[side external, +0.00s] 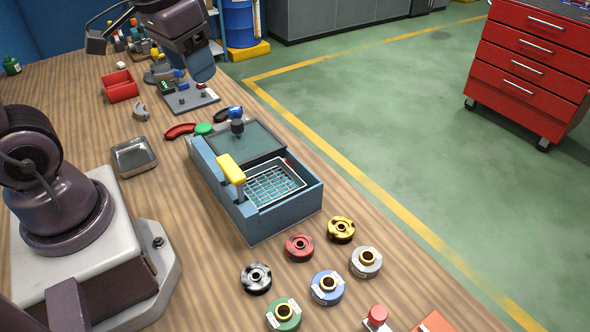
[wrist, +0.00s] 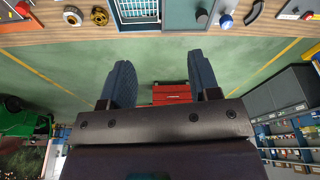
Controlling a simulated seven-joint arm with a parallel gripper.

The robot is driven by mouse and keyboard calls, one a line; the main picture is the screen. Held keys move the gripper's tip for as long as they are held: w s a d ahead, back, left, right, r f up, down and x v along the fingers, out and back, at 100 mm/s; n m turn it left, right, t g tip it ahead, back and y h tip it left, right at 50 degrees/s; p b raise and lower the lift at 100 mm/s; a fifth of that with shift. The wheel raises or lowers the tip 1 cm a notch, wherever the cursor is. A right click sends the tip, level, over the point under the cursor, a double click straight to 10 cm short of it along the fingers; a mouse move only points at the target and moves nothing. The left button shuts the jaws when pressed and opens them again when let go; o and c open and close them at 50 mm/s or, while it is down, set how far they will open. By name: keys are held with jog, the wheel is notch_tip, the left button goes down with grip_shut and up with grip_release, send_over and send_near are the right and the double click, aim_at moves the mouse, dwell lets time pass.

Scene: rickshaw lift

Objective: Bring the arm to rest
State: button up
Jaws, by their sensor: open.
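My gripper (side external: 203,72) hangs at the top of the side view, above the far part of the wooden table, with its dark blue fingers pointing down. In the wrist view my gripper (wrist: 164,78) shows its two fingers wide apart, with nothing between them but floor and a distant red cabinet. In the side view only one finger is clear; the other is hidden behind it. A grey plate with small parts (side external: 188,97) shows just below the fingers in the picture; I cannot tell the height gap. My arm's base stands at the left.
A blue-grey box with a wire basket (side external: 270,187) and a yellow-handled lever (side external: 231,168) stands mid-table. Several round coloured pieces (side external: 300,246) lie in front of it. A red bin (side external: 120,86) and a metal tray (side external: 133,157) lie left. A red drawer cabinet (side external: 528,75) stands away on the floor.

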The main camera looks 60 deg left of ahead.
jog(key=s+d+r+m+t, duration=0.2)
jog(key=s+d+r+t, duration=0.1)
jog(key=s+d+r, duration=0.1)
jog(key=shift+s+d, duration=0.15)
jog(key=shift+s, duration=0.05)
